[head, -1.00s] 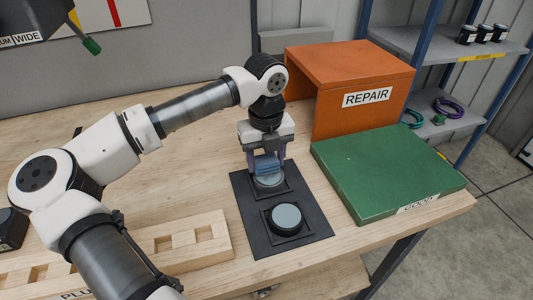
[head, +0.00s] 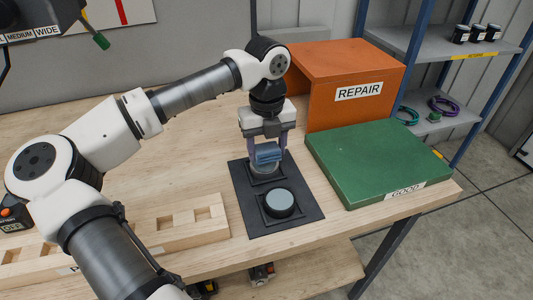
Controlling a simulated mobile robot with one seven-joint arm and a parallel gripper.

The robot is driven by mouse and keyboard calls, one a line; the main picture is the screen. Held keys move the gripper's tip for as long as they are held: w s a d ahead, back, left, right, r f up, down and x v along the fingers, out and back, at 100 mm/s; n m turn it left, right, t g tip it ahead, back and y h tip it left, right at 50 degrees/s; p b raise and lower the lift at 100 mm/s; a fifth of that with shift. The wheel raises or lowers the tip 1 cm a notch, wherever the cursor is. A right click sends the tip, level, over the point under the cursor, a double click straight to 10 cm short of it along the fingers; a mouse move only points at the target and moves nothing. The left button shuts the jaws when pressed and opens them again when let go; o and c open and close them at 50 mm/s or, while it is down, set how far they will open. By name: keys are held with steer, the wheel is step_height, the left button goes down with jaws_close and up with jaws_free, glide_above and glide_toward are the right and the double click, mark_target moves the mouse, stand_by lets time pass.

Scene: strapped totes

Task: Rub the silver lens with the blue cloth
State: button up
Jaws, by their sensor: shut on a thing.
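My gripper (head: 267,150) points down over the far half of a black mat. It is shut on a folded blue cloth (head: 268,153). The cloth is over a round lens with a silvery side (head: 263,169) in the mat's far square holder. The cloth hides much of that lens's top, and whether it touches the lens is hard to tell. A second lens (head: 280,200), with a black rim and pale grey-blue glass, sits uncovered in the near holder.
The black mat (head: 294,222) lies on a wooden bench. A green GOOD platform (head: 375,160) is to its right, and an orange REPAIR box (head: 330,60) stands behind. A wooden slotted rack (head: 160,228) is at front left. Bare bench lies left of the mat.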

steer(key=shift+s+r+p, duration=0.1)
steer(key=shift+r+p, duration=0.9)
steer(key=shift+r, duration=1.35)
